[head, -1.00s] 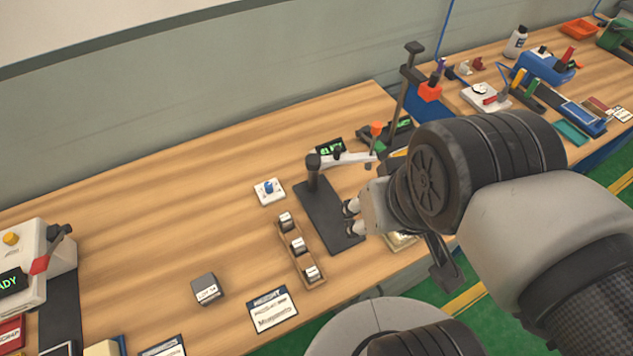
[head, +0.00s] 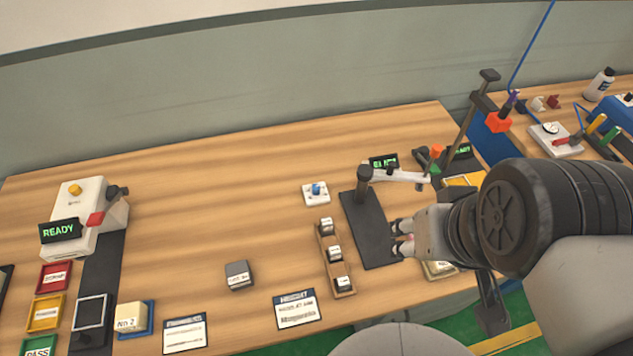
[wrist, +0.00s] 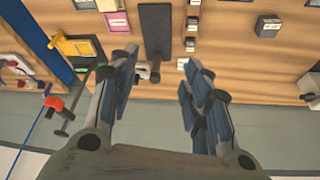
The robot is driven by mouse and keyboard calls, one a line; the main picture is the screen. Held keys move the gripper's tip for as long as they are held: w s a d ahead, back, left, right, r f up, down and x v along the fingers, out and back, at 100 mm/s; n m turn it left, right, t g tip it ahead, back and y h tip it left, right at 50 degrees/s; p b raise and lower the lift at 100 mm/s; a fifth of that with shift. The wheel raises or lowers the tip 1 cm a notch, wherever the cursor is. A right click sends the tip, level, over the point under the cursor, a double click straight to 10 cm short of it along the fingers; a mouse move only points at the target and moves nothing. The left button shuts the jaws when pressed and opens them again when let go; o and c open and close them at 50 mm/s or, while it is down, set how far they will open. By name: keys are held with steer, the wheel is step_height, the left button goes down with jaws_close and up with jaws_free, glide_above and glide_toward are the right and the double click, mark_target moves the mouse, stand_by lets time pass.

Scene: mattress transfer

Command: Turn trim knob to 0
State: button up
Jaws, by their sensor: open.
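A small white box with a blue knob on top (head: 316,190) sits on the wooden bench; I take it for the trim knob. Its pointer and markings are too small to read. My gripper (head: 400,238) is open and empty, to the right of the knob and nearer the front edge, above or beside the black base plate (head: 368,235). In the wrist view my gripper (wrist: 157,62) has its fingers spread, and a small white thing near the right fingertip may be the knob box, partly hidden.
A wooden tray (head: 322,262) of small labelled blocks stands just in front of the knob. A black post (head: 364,180) with a white arm rises right of it. A grey block (head: 238,275) and a card (head: 297,310) lie nearer the front. Bench left of the knob is clear.

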steer(key=w+r, duration=0.1)
steer(key=w, duration=0.2)
steer(key=w+a+m, duration=0.1)
steer(key=w, duration=0.2)
steer(key=w+a+r+m+g, duration=0.1)
steer(key=w, duration=0.3)
steer(key=shift+a+r, duration=0.15)
steer(key=shift+r, duration=0.15)
steer(key=m+g, duration=0.4)
steer(key=m, duration=0.2)
glide_above(316, 187)
step_height(316, 187, down, 20)
steer(key=r, duration=0.1)
step_height(316, 187, down, 18)
steer(key=b, duration=0.4)
steer(key=shift+b, duration=0.35)
steer(key=shift+r, duration=0.1)
steer(key=shift+c, duration=0.3)
jaws_close()
